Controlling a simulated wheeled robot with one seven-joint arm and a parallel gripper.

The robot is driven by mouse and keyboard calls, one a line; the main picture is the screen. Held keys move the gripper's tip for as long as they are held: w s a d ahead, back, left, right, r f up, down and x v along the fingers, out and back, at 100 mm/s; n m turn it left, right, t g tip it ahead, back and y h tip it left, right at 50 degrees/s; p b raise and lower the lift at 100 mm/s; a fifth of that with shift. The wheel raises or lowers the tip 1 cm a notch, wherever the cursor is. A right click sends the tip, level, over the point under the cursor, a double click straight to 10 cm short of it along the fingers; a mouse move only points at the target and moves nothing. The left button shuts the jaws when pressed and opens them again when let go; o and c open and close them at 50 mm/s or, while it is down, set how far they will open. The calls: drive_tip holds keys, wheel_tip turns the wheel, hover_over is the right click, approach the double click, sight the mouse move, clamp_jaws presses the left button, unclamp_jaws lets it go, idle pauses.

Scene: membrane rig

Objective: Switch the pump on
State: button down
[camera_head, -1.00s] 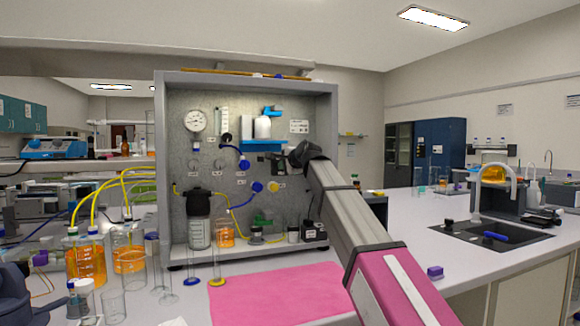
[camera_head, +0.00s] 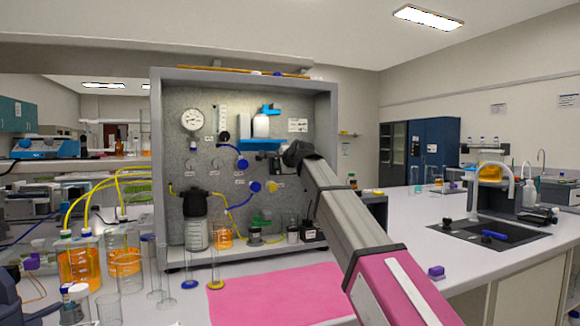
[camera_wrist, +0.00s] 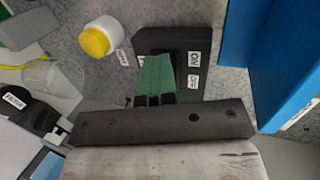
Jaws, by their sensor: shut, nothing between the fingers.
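The pump switch is a black box (camera_wrist: 196,50) with ON and OFF labels in the wrist view, mounted on the grey metal panel (camera_head: 180,115). My gripper (camera_wrist: 155,72) is shut and empty; its green fingertips are together in front of the left part of the box. They cover part of its face, and I cannot tell whether they touch it or how the switch is set.
A yellow-capped white knob (camera_wrist: 97,38) is left of the box in the wrist view, and the blue shelf is close on the right. Glassware and a dark-capped bottle (camera_head: 196,228) stand low in the rig. A pink mat (camera_head: 270,295) lies clear in front.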

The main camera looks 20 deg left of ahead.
drive_tip(key=shift+w+a, duration=0.1)
drive_tip(key=shift+d, duration=0.2)
drive_tip(key=shift+w+d, duration=0.3)
drive_tip(key=shift+d, duration=0.35)
